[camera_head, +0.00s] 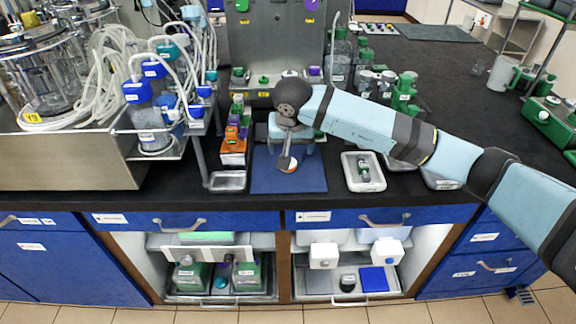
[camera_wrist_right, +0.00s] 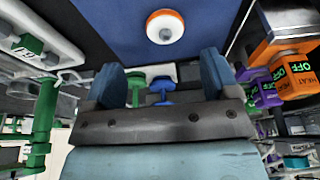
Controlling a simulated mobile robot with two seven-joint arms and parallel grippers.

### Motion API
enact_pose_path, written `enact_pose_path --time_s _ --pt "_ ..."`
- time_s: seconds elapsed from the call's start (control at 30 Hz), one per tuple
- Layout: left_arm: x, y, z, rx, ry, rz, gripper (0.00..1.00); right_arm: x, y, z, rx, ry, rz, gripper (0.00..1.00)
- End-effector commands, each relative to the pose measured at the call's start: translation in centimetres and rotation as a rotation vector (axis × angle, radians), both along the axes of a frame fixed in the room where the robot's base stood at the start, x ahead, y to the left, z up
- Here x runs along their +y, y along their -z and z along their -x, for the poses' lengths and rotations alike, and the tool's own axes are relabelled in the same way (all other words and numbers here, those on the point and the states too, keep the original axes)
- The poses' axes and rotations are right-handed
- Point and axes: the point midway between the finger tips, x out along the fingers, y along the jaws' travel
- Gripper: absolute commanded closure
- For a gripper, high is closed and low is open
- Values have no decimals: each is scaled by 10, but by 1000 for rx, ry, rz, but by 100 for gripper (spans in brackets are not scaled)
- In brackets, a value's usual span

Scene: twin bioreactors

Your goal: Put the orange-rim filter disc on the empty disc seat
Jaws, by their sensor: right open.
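The orange-rim filter disc (camera_head: 288,165) lies on a blue mat (camera_head: 310,183) on the black bench. I cannot make out the empty disc seat for certain. My left gripper is not in view.

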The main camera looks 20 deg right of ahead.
Motion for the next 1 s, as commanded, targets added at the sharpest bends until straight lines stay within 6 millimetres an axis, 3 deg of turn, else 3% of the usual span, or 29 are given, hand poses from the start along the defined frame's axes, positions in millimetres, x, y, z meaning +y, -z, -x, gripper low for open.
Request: enact_pose_path --time_s 0.27,0.5,0.83,1.0 --pt "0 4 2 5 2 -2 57 0 22 -8 2 0 -1 19" --pt "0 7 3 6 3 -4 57 1 54 -21 2 0 -1 19" --pt "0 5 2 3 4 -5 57 0 62 -24 -1 -1 0 19" --pt "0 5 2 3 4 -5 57 0 61 -24 -1 -1 0 55"
